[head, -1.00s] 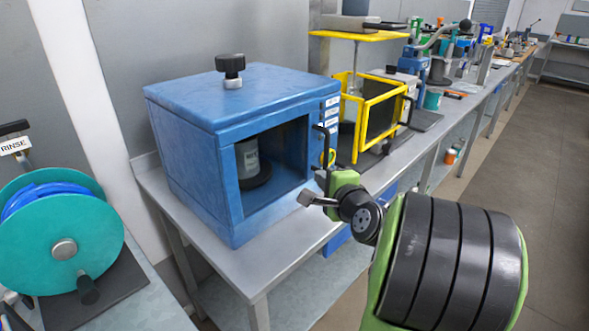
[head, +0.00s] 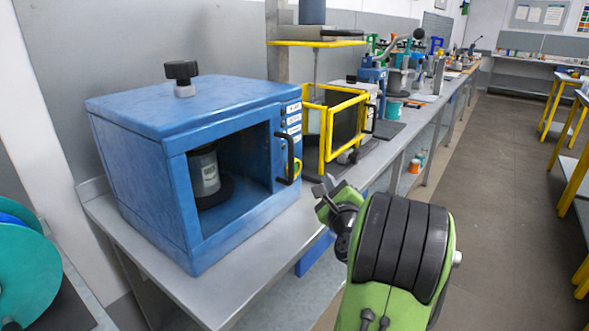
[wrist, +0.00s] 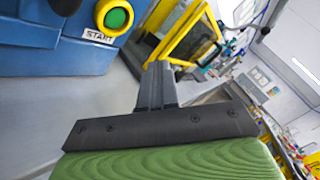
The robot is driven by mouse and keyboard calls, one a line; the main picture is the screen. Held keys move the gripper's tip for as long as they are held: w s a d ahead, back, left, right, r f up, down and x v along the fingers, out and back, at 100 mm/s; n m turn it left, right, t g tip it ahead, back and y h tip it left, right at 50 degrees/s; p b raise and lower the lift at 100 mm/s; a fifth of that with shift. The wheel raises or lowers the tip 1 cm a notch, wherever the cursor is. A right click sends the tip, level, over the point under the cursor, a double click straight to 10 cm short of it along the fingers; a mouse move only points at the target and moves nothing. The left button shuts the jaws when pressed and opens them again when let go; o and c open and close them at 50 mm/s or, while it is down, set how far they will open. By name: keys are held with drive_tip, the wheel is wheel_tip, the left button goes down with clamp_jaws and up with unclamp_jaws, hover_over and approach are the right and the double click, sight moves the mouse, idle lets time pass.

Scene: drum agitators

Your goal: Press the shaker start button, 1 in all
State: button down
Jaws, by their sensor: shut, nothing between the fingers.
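The shaker is a blue box-shaped machine (head: 150,120) on the metal bench in the head view, with an open front and a black knob on top. A grey can (head: 205,172) stands inside it. The start button (wrist: 117,18) is green in a yellow ring, above a START label in the wrist view. In the head view the yellow ring (head: 297,169) shows at the right edge of the machine, partly behind the black handle. My gripper (head: 325,187) is shut and empty, right of the machine. In the wrist view its fingertips (wrist: 158,68) are below and right of the button, apart from it.
A yellow-framed machine (head: 330,128) stands just right of the shaker. A black handle (head: 286,158) sticks out from the shaker's front. A teal reel (head: 28,275) is at lower left. The bench top (head: 215,285) before the shaker is clear. Open floor lies right.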

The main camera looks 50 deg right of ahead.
drive_tip(key=w+p, duration=0.5)
drive_tip(key=w, duration=0.1)
drive_tip(key=shift+w+a, duration=0.25)
drive_tip(key=shift+a, duration=0.1)
drive_tip(key=shift+w+r, duration=0.1)
idle(1.5)
drive_tip(key=shift+w+p, duration=0.35)
drive_tip(key=shift+p, duration=0.25)
